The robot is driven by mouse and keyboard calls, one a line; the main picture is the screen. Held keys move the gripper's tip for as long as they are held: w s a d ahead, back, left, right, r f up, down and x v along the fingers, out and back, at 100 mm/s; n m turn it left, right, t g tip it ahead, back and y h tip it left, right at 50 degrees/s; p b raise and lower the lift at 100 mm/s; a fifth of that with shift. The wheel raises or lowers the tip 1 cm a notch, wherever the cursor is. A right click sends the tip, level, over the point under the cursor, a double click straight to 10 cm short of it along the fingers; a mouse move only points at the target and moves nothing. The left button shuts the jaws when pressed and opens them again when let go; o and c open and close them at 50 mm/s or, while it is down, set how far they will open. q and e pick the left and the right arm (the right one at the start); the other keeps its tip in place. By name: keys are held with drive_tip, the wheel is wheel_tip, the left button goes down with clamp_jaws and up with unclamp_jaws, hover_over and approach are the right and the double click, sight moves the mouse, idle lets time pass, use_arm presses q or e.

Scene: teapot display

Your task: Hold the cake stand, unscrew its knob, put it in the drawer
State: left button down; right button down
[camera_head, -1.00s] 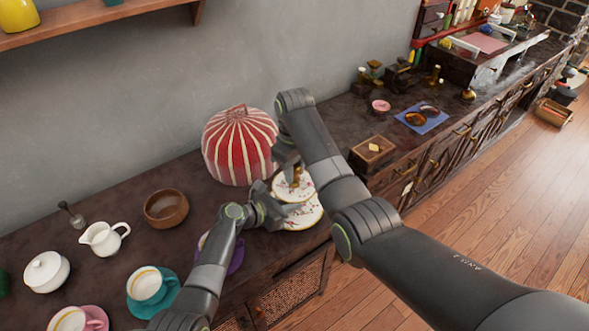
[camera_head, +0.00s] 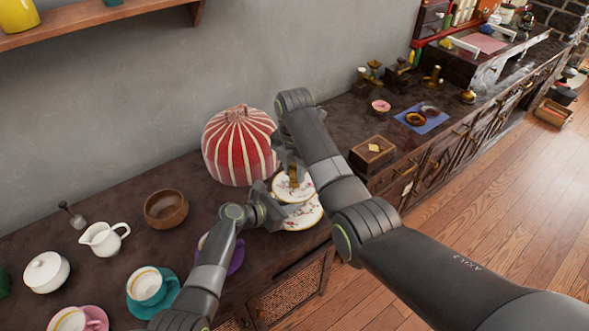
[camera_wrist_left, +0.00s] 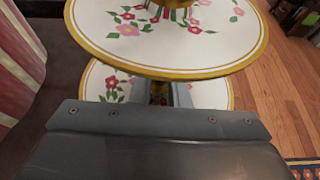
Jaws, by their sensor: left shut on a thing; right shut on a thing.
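The two-tier cake stand has white floral plates with gold rims. Its upper plate (camera_head: 283,190) and lower plate (camera_head: 306,215) show in the head view, partly behind my arms; both plates fill much of the left wrist view (camera_wrist_left: 170,45). My left gripper (camera_head: 277,211) is shut on the stand's gold column (camera_wrist_left: 160,92), between the two plates. My right gripper (camera_head: 291,167) is shut on the gold knob (camera_head: 294,181) at the top, above the upper plate. The fingers hide most of the knob. I cannot make out an open drawer.
A red-and-white striped dome (camera_head: 240,146) stands close behind the stand. A wooden bowl (camera_head: 166,208), white creamer (camera_head: 104,238) and teacups are at left. A small wooden box (camera_head: 372,153) and blue mat (camera_head: 422,118) are at right. A rattan-panelled cabinet front (camera_head: 290,296) is below.

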drive_tip(key=shift+n, duration=0.7)
drive_tip(key=shift+r, duration=0.2)
drive_tip(key=shift+r, duration=0.9)
drive_tip(key=shift+r, duration=0.1)
drive_tip(key=shift+r, duration=1.95)
use_arm(q)
drive_tip(key=c, duration=1.3)
unclamp_jaws()
